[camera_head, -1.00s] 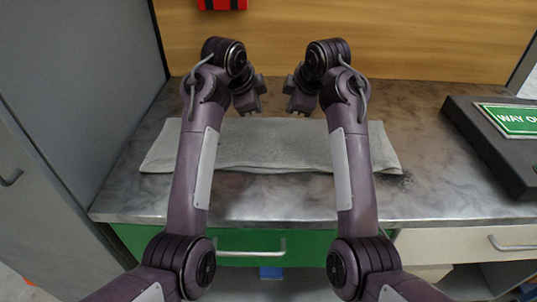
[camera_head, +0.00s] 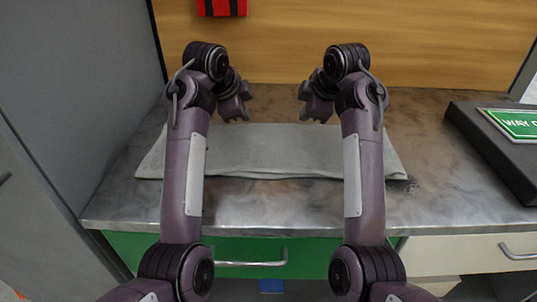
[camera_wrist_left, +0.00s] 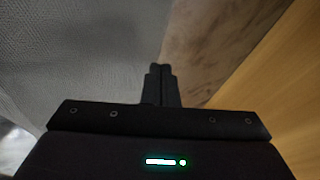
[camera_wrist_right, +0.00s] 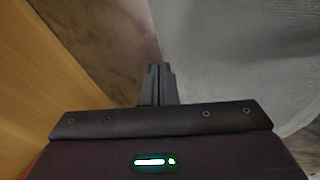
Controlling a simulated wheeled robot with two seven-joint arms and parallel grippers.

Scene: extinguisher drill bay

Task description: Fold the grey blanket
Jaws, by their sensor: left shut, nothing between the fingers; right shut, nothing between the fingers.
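The grey blanket (camera_head: 275,150) lies flat on the counter as a wide, folded strip, its long sides running left to right. My two arms cross in front of its left and right parts and hide them. My left gripper (camera_head: 240,118) is shut and empty over the blanket's far edge, left of its middle. My right gripper (camera_head: 309,119) is shut and empty over the far edge, right of the middle. The blanket fills the left of the left wrist view (camera_wrist_left: 85,55) and the right of the right wrist view (camera_wrist_right: 240,60). No cloth is between either pair of fingers.
The mottled counter (camera_head: 270,215) is bare along its front. A dark case with a green sign (camera_head: 515,122) stands at the right. A wooden panel (camera_head: 290,40) rises behind, with a red item (camera_head: 221,7) on it. A grey wall (camera_head: 75,90) bounds the left.

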